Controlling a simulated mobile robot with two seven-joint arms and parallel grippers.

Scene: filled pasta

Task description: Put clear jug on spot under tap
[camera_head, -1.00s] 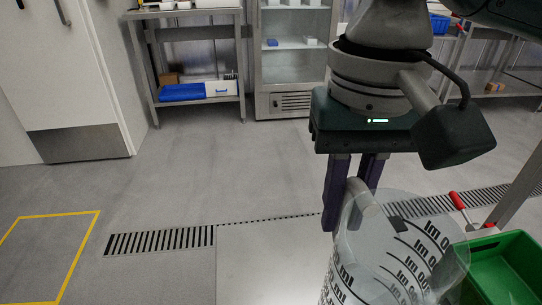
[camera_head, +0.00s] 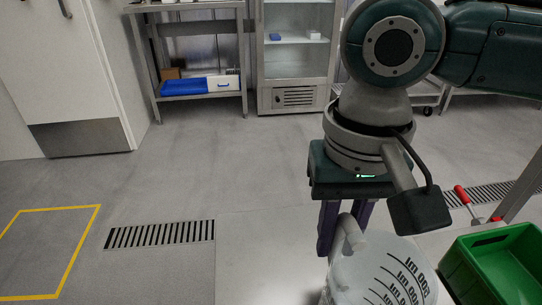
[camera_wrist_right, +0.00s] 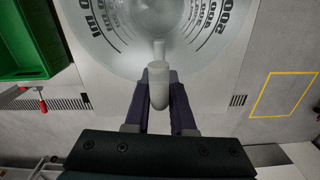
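The clear jug (camera_head: 372,281) is transparent with black ml markings, at the bottom of the head view and partly cut off by its edge. In the right wrist view the jug (camera_wrist_right: 165,25) fills the top middle. My right gripper (camera_head: 342,245) has its purple fingers on either side of the jug's pale handle (camera_wrist_right: 160,92) and is shut on it. Whether the jug's base touches a surface is hidden. The tap and the spot under it are not in view. My left gripper is not in view.
A green crate (camera_head: 464,272) stands close to the right of the jug. A red-handled tool (camera_head: 463,196) lies behind it. A pale flat surface (camera_head: 262,262) to the left of the jug is bare. A steel shelf (camera_head: 200,94) and a glass-front cabinet (camera_head: 295,75) stand far behind.

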